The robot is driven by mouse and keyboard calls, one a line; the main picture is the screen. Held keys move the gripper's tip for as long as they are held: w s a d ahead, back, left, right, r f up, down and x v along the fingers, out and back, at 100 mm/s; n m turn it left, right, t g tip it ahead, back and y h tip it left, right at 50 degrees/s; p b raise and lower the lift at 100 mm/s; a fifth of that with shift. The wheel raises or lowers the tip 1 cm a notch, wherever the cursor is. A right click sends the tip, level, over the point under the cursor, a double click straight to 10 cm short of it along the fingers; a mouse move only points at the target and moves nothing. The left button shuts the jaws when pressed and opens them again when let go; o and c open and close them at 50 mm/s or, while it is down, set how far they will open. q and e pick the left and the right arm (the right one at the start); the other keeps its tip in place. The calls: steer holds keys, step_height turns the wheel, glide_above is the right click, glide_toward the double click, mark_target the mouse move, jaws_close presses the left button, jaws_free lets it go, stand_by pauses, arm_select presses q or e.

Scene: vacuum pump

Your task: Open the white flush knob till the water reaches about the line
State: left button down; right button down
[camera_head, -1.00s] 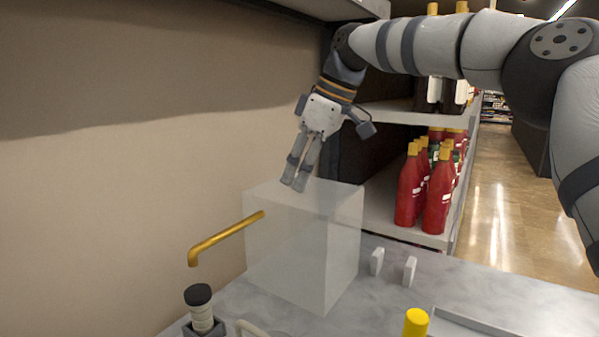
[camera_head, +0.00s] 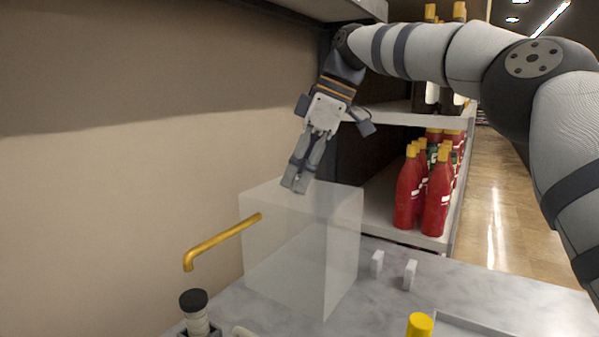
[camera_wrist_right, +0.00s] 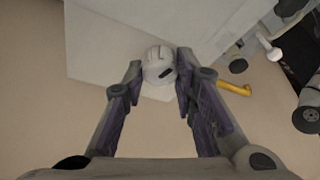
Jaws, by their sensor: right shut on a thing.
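My right gripper (camera_head: 295,184) points down at the top of a translucent box-shaped tank (camera_head: 300,250), by its back edge. In the right wrist view, the fingers (camera_wrist_right: 160,72) are shut on a round white knob (camera_wrist_right: 158,60) with dark marks on its face. In the head view the fingers hide the knob. The tank also shows in the wrist view as a pale panel (camera_wrist_right: 105,50). I cannot make out a water level or a line on the tank. My left gripper is not in view.
A gold bent pipe (camera_head: 222,240) sticks out left of the tank. A black-capped pump part (camera_head: 194,302) and a yellow cap (camera_head: 420,325) stand at the front. Two small white blocks (camera_head: 377,262) sit right of the tank. Red bottles (camera_head: 437,195) fill a shelf behind.

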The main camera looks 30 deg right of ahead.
steer(key=c, duration=1.3)
jaws_free()
steer(key=v, duration=0.5)
steer(key=shift+d+r, duration=0.15)
steer(key=shift+r, duration=0.15)
steer(key=shift+v, duration=0.85)
